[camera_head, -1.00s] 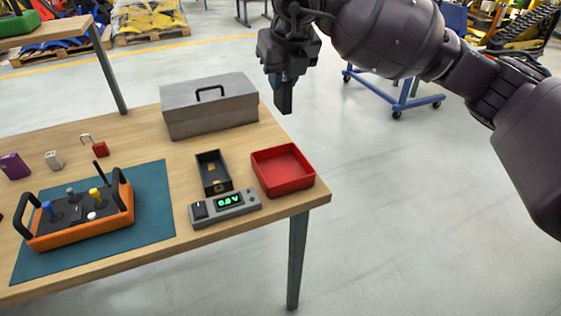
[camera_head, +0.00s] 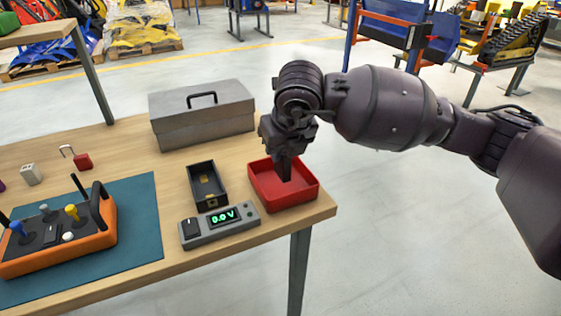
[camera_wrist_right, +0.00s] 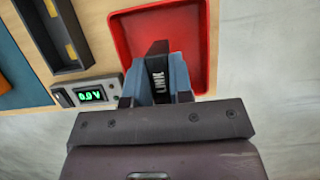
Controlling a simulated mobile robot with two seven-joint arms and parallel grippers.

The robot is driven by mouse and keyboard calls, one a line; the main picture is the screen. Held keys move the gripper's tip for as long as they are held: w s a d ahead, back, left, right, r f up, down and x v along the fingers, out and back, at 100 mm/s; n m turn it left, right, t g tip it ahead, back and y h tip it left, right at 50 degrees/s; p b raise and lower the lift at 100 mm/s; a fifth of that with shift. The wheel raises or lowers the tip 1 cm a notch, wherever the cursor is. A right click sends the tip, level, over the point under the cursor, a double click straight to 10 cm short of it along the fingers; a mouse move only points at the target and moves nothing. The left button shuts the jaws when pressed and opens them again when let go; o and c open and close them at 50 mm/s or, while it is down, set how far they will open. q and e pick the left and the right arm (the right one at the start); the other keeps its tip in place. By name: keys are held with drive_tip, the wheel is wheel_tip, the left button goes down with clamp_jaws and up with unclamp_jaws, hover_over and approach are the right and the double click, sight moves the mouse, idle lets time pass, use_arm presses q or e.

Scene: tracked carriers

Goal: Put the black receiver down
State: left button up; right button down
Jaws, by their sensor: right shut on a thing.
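My right gripper (camera_head: 285,165) is over the red tray (camera_head: 307,197) at the table's right corner. In the right wrist view the gripper (camera_wrist_right: 158,85) is shut on the black receiver (camera_wrist_right: 158,62), a narrow dark piece marked "LINK". The receiver is upright between the fingers, with the red tray (camera_wrist_right: 128,38) behind it. I cannot tell whether it touches the tray floor. The tray looks otherwise empty. In the head view the receiver is hard to tell from the dark fingers. My left gripper is not in view.
A grey meter (camera_head: 193,238) reading 0.0 V and a black open box (camera_head: 207,204) stand left of the tray. A grey toolbox (camera_head: 203,124) is behind. An orange controller (camera_head: 85,243) lies on a teal mat (camera_head: 142,222). The floor right of the table is clear.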

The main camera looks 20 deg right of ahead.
sight(282, 161)
wheel_tip(282, 161, down, 3)
drive_tip(key=shift+r, duration=0.2)
drive_tip(key=shift+f+b, duration=0.3)
drive_tip(key=shift+f, duration=0.05)
drive_tip(key=shift+r, duration=0.15)
drive_tip(key=c, duration=1)
unclamp_jaws()
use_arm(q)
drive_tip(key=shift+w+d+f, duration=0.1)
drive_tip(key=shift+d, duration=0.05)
